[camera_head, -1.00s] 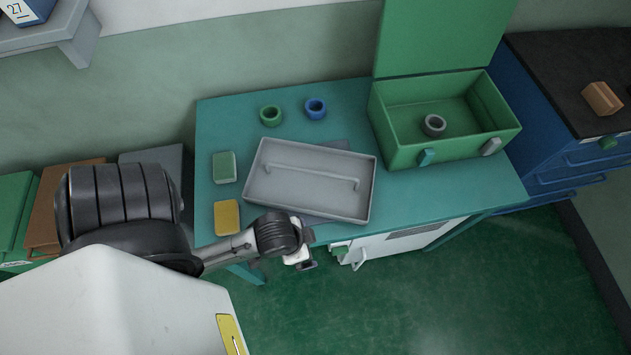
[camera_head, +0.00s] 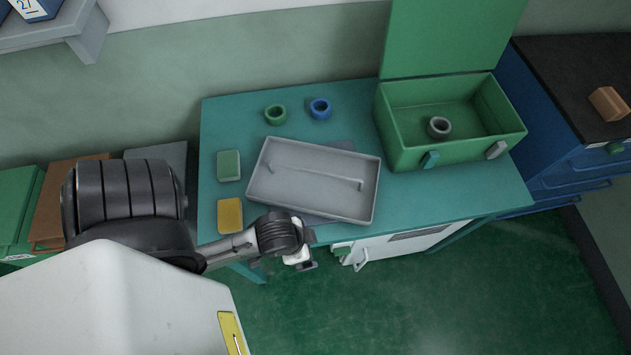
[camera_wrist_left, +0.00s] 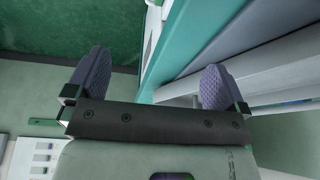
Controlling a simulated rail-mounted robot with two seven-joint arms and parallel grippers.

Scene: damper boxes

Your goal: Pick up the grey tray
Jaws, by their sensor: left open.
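The grey tray (camera_head: 340,202) lies on the teal table. The tray's side seems to show at the right of that view, near the right finger. My right gripper is not in view.
An open green box (camera_head: 405,155) with a grey ring (camera_head: 438,127) inside stands at the table's right. A green ring (camera_head: 275,114) and a blue ring (camera_head: 320,109) sit behind the tray. A green block (camera_head: 228,165) and a yellow block (camera_head: 230,215) lie left of it.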

